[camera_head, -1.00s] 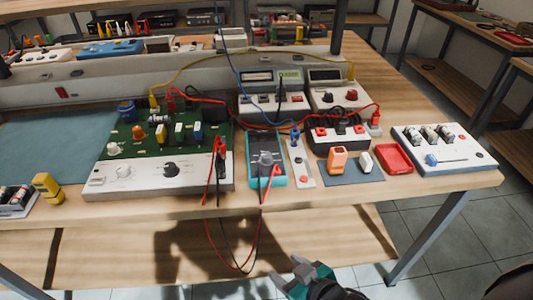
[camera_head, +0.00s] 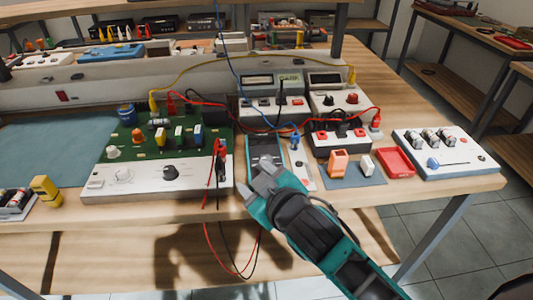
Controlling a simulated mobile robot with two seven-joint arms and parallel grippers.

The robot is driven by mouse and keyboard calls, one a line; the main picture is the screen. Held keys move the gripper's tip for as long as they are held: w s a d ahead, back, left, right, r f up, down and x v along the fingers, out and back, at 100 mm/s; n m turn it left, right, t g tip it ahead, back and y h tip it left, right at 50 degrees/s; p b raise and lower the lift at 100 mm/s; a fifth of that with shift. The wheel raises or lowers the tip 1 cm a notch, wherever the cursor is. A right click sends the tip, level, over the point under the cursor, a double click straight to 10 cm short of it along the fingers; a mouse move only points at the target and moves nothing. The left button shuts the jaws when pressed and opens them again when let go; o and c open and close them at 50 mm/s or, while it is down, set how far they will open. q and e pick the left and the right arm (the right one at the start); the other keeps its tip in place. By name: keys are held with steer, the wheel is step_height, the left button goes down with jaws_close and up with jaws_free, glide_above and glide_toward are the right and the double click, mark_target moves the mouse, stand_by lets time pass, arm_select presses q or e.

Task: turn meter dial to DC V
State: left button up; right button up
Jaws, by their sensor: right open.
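The meter is a teal-edged handheld multimeter (camera_head: 264,148) lying on the bench, right of the green circuit board. Only its upper part with the dark screen shows. My right gripper (camera_head: 256,184) is over its lower part and hides the dial, so I cannot see where the dial points. The gripper is open, with its grey fingers pointing to the upper left. Whether it touches the meter cannot be told. My left gripper is out of view.
The circuit board on a white base (camera_head: 190,180) with red and black leads (camera_head: 219,160) stands left of the meter. A white strip with a red button (camera_head: 301,172) lies close on its right. Bench instruments (camera_head: 272,98) stand behind. A red tray (camera_head: 394,162) lies farther right.

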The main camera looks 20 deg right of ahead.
steer(key=w+a+r+n+t+y, duration=0.2)
steer(key=w+a+r+n+y, duration=0.1)
steer(key=a+r+n+y, duration=0.4)
steer(key=w+a+r+n+t+y, duration=0.3)
steer(key=a+r+n+y, duration=0.3)
steer(key=r, duration=0.4)
steer(key=s+a+r+n+g+y, duration=0.25)
steer(key=a+n+g+y, duration=0.45)
steer(key=n, duration=0.5)
steer(key=n+g+h, duration=1.2)
steer(key=n+h, duration=0.1)
steer(key=h, duration=0.8)
glide_above(266, 158)
step_height(266, 158, down, 10)
step_height(266, 158, down, 12)
steer(key=shift+f, duration=0.25)
